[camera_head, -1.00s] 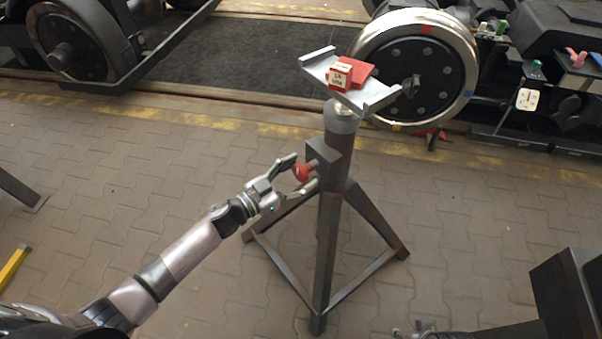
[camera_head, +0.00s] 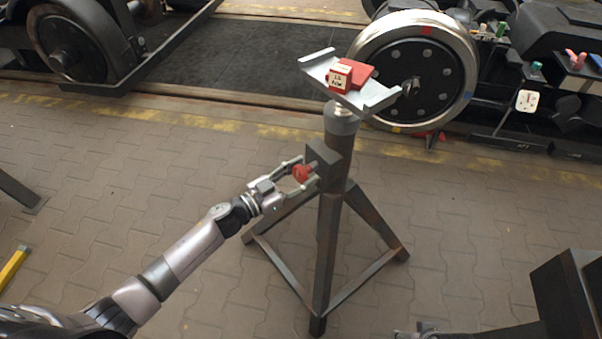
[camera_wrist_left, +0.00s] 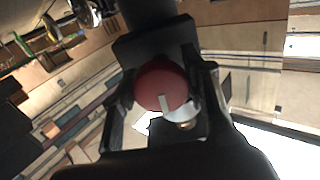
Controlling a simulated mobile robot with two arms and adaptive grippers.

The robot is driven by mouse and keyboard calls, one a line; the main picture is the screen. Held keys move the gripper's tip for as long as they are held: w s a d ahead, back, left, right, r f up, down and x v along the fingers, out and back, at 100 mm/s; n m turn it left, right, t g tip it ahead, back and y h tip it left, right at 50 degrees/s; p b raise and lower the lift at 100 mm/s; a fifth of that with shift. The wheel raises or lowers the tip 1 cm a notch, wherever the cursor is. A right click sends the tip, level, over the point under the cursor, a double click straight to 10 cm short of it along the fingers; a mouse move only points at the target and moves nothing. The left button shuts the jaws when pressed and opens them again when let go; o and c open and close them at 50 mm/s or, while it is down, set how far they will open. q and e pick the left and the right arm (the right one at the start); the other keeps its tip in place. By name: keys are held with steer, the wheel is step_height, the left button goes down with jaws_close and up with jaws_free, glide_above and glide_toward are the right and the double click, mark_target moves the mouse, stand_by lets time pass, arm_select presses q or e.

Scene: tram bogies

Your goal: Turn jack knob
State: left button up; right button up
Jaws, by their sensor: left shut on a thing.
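The jack stand (camera_head: 330,220) is a dark post on splayed legs with a grey cradle (camera_head: 372,102) on top. Its red knob (camera_head: 301,173) sticks out of the block on the left side of the post. My left gripper (camera_head: 303,172) is shut on the knob, one finger on each side of it. In the left wrist view the round red knob (camera_wrist_left: 161,86) with a pale mark sits between the two fingers (camera_wrist_left: 160,95). At the bottom right of the head view, part of my right gripper (camera_head: 418,331) shows low down; its fingers are unclear.
A red block with a white label (camera_head: 341,76) lies on the cradle. A large wheel (camera_head: 420,70) and dark bogie parts (camera_head: 570,30) stand behind. A dark box (camera_head: 570,295) is at the lower right.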

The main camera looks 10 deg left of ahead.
arm_select(q)
steer(key=shift+c, duration=0.8)
